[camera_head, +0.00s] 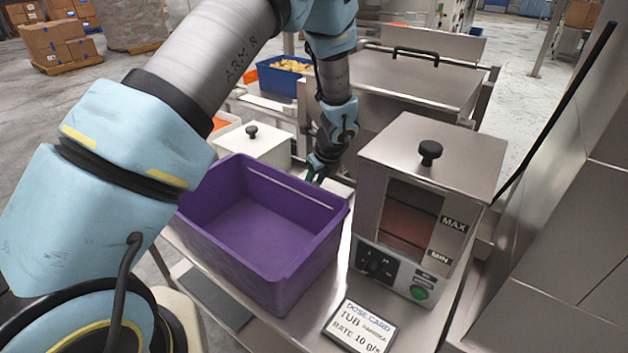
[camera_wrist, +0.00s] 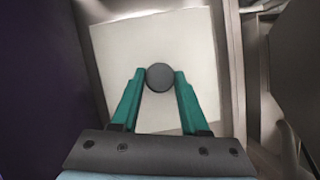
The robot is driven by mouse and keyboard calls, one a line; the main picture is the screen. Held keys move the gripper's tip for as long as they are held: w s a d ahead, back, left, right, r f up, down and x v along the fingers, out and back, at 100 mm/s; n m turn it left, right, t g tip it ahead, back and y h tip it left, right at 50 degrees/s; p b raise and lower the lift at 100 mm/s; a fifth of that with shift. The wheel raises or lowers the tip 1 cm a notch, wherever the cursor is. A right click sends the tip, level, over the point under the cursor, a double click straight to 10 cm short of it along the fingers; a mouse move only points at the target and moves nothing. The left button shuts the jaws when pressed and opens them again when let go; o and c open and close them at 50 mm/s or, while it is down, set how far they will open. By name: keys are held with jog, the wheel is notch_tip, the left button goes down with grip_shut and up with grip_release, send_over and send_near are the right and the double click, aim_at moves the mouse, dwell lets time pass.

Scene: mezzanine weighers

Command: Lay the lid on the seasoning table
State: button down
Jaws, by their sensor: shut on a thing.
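My gripper (camera_head: 315,175) is behind the far right rim of the purple tub, fingers pointing down. In the wrist view its green fingers (camera_wrist: 160,80) are shut on the dark round knob (camera_wrist: 160,76) of a square cream lid (camera_wrist: 185,45). The lid sits slightly turned against the paler edges around it. A sliver of a pale surface, probably this lid (camera_head: 338,187), shows beside the tub in the head view. The tub and my arm hide most of it. I cannot tell whether the lid is resting or held just clear.
The empty purple tub (camera_head: 240,262) stands on the steel table beside my gripper. A steel doser with a black-knobbed top (camera_head: 450,150) stands right, a dose card (camera_head: 360,327) in front. Behind are a white box with a black knob (camera_head: 262,147) and a blue crate (camera_head: 277,82).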

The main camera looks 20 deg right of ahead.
jog(key=shift+f, duration=0.1)
jog(key=shift+c, duration=2)
grip_release()
jog(key=b+v, duration=0.2)
jog(key=v, duration=1)
jog(key=shift+d, duration=0.15)
